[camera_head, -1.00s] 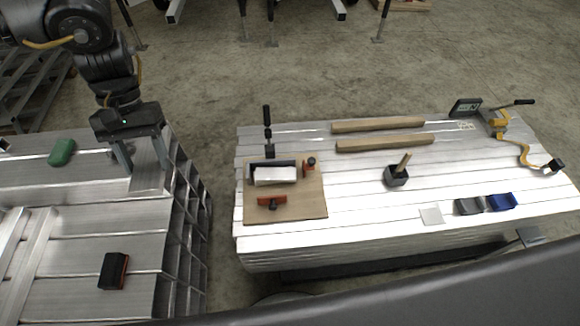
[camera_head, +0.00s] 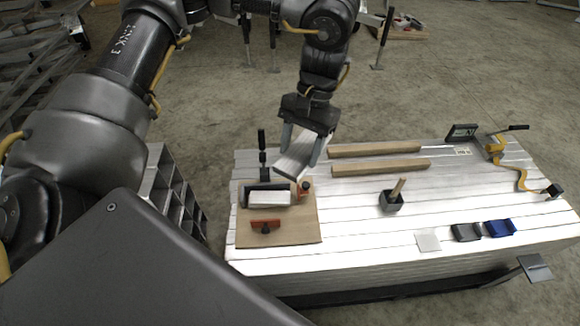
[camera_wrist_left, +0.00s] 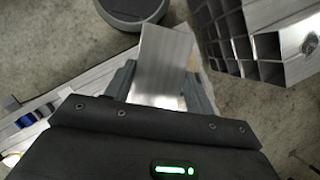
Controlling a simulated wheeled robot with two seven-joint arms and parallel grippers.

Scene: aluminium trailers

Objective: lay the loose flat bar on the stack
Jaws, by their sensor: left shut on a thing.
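My left gripper (camera_head: 303,148) is shut on the loose flat bar (camera_head: 294,160), a short, pale metal piece. It holds the bar above the back left part of the stack (camera_head: 365,205), a broad pile of silvery aluminium lengths. In the head view the bar slants, its near end low to the left near the board. In the left wrist view the bar (camera_wrist_left: 165,58) sticks out from between the two fingers. Whether it touches anything beneath is unclear. My right gripper is not in view.
A wooden board (camera_head: 300,232) with a metal block and orange-handled clamps lies on the stack's left. Two wooden strips (camera_head: 375,150) lie along the back. Bare metal shows mid-stack.

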